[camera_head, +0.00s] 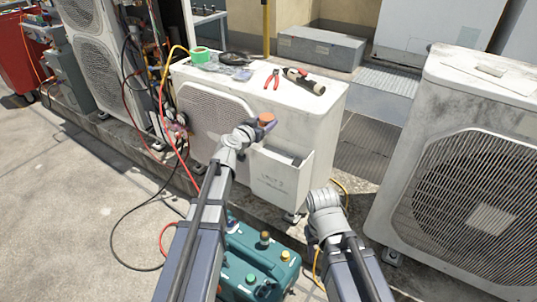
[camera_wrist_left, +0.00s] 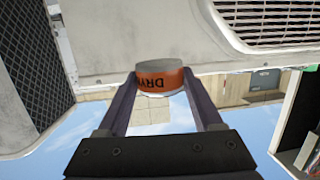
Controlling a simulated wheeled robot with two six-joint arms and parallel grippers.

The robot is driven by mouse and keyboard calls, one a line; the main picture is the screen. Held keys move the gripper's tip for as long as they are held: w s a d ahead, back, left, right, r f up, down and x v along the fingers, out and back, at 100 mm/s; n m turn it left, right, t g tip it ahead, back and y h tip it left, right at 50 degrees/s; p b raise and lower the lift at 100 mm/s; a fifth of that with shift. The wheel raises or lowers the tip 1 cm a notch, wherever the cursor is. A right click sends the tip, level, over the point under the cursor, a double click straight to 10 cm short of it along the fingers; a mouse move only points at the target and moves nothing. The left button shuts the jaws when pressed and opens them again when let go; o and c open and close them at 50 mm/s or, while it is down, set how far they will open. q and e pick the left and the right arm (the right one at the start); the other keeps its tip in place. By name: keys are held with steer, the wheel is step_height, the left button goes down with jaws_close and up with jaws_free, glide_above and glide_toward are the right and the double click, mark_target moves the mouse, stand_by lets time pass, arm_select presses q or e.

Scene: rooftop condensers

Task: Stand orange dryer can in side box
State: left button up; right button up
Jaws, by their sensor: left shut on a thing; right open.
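The white side box (camera_head: 280,180) hangs on the condenser front, open at the top, below and slightly right of the can. My right arm's wrist shows low right of the box; its fingers are hidden.
On the condenser top (camera_head: 318,105) lie green tape (camera_head: 201,55), red pliers (camera_head: 272,79) and a dark cylindrical tool (camera_head: 304,80). A teal machine (camera_head: 255,268) stands below between my arms. A red hose (camera_head: 187,165) runs at left. Another condenser (camera_head: 465,170) stands right.

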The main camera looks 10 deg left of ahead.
arm_select(q)
step_height(320, 180, down, 6)
steer(key=b, duration=0.5)
steer(key=shift+b, duration=0.3)
steer(key=shift+f, duration=0.1)
step_height(320, 180, down, 4)
steer(key=b, duration=0.3)
steer(key=shift+r+b, duration=0.25)
steer(key=shift+b, duration=0.1)
steer(key=shift+f+b, duration=0.55)
steer(key=shift+f, duration=0.1)
steer(key=o, duration=1.4)
